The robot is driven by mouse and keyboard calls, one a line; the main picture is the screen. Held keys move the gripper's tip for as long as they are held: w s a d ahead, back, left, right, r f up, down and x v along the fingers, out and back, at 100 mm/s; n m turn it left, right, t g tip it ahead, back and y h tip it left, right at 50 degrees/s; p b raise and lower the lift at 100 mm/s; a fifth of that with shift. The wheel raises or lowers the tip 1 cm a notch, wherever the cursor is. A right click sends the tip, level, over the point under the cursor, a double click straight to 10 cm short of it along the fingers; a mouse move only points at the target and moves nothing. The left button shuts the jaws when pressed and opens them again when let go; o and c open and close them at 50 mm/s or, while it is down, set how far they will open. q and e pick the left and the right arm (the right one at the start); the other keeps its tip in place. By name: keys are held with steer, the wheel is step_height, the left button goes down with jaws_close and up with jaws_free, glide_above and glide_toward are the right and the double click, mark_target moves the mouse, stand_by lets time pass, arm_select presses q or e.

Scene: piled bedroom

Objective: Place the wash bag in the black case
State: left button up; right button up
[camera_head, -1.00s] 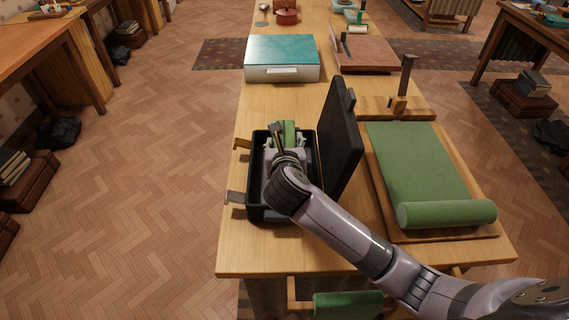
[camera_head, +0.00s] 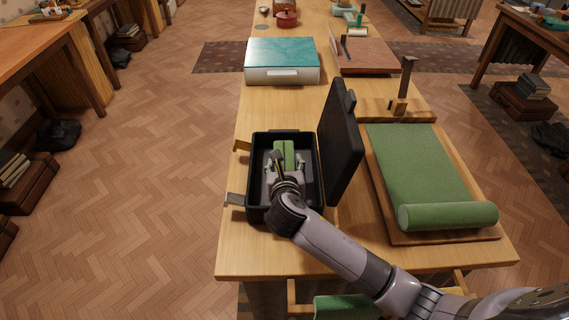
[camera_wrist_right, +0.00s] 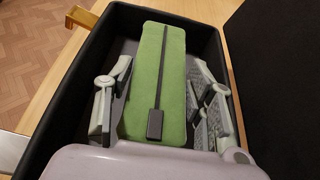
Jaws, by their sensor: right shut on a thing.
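The wash bag (camera_head: 285,150) is green and oblong, with a dark zip line and a black pull tab in the right wrist view (camera_wrist_right: 170,70). It is inside the open black case (camera_head: 253,178) on the table, away from the walls. My right gripper (camera_head: 284,166) reaches into the case and is shut on the bag, with a finger on each side. The right wrist view shows the case's dark walls (camera_wrist_right: 62,115) around the bag and fingers. Whether the bag touches the case floor is hard to tell. My left gripper is out of view.
The case's lid (camera_head: 340,143) stands upright on its right side. Two latches (camera_head: 236,199) stick out on the left. A board with a rolled green mat (camera_head: 420,170) lies to the right. A teal-topped box (camera_head: 282,60) stands farther back.

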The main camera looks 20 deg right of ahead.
steer(key=shift+f, duration=0.35)
steer(key=o, duration=1.3)
steer(key=shift+r, duration=0.3)
steer(key=v, duration=1.2)
steer(key=shift+s+r, duration=0.1)
steer(key=shift+r, duration=0.15)
